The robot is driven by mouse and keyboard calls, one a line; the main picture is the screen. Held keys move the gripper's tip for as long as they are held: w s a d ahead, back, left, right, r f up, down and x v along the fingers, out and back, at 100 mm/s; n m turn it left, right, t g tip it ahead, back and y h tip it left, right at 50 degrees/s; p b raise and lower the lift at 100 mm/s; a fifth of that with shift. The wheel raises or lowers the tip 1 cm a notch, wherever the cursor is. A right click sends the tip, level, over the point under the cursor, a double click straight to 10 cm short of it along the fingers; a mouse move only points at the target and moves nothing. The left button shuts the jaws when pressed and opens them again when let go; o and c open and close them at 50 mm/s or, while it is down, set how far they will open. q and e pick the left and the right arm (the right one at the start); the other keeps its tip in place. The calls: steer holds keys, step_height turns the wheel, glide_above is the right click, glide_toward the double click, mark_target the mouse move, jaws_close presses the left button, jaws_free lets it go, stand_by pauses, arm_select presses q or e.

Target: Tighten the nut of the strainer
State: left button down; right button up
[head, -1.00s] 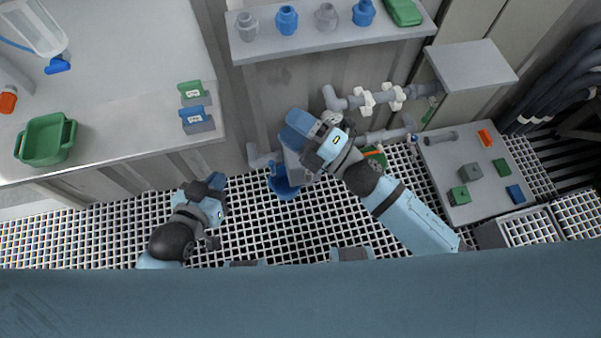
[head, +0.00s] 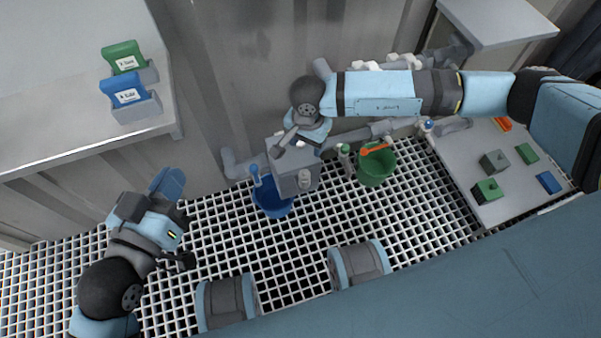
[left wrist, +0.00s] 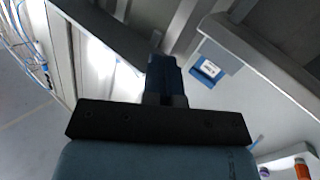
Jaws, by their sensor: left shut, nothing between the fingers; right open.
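I cannot single out the strainer and its nut for sure. A grey box-shaped fitting (head: 292,170) with a small round part on its front sits on the low pipe line (head: 350,137), above a blue bucket (head: 272,205). My right gripper (head: 292,138) is at the top of this fitting, pointing down; it is open. I cannot tell whether its fingers touch anything. My left gripper (head: 170,183) is shut and empty, over the floor grating left of the blue bucket. Its blue fingers also show in the left wrist view (left wrist: 163,75).
A green bucket (head: 376,168) with an orange-handled tool stands right of the fitting. A bench (head: 60,130) at left carries a green and a blue labelled holder (head: 128,90). A low table (head: 505,205) at right holds small blocks. The floor grating (head: 240,245) is clear in front.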

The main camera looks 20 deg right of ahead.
mark_target(306, 172)
step_height(306, 172, down, 12)
steer(key=b, duration=0.4)
steer(key=shift+s+f+b, duration=0.1)
steer(key=shift+b, duration=0.3)
steer(key=shift+f, duration=0.65)
arm_select(q)
steer(key=w+m, duration=0.1)
steer(key=w+a+m+t, duration=0.1)
steer(key=m, duration=0.1)
steer(key=shift+w+a+f+h, duration=0.15)
steer(key=shift+w+a+h, duration=0.1)
steer(key=shift+h, duration=0.15)
arm_select(e)
steer(key=c, duration=0.9)
